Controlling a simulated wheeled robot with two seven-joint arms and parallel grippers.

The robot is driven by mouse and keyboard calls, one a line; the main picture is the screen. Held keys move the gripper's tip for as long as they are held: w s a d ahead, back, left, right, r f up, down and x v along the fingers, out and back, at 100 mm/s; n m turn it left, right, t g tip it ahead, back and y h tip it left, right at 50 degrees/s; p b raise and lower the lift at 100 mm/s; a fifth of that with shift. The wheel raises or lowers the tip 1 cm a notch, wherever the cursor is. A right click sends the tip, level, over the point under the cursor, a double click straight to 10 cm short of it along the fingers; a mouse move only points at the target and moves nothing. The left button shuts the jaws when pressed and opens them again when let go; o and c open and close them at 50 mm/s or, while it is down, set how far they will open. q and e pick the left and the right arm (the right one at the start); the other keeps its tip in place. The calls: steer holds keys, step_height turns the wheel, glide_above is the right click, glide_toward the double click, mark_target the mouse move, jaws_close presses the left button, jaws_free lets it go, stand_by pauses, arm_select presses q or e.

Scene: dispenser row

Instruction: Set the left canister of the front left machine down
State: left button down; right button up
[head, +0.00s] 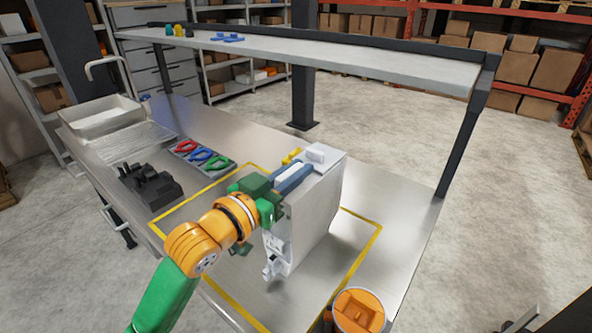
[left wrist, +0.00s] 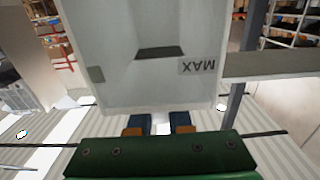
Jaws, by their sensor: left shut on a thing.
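A pale, box-shaped canister (head: 318,220) is in the middle of the head view, over the yellow-outlined area of the bench. It looks roughly upright, with a spout-like part low on its front. My left gripper (head: 293,178) is shut on the canister at its upper part, with blue fingers either side of a white piece. In the left wrist view the canister (left wrist: 120,75) fills the upper middle, with an upside-down MAX label. The fingers (left wrist: 160,124) are at its near edge. I cannot tell whether its base touches the bench. My right gripper is not in view.
The metal bench (head: 400,200) has clear room right of the canister. A raised shelf (head: 350,60) spans the back.

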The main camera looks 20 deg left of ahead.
mark_target(285, 176)
arm_select(q)
steer(key=shift+f, duration=0.1)
steer(key=c, duration=0.8)
jaws_free()
steer(key=shift+c, duration=0.2)
steer(key=shift+s, duration=0.1)
steer(key=shift+r, duration=0.2)
steer(key=v, duration=0.3)
steer(key=s+p, duration=0.1)
steer(key=p, duration=0.3)
steer(key=s+a+p, duration=0.1)
steer(key=p, duration=0.1)
steer(key=shift+s+r+p, duration=0.3)
steer(key=shift+r+p, duration=0.05)
steer(key=shift+p, duration=0.05)
steer(key=p+v, duration=0.3)
steer(key=v, duration=0.3)
steer(key=shift+f, duration=0.35)
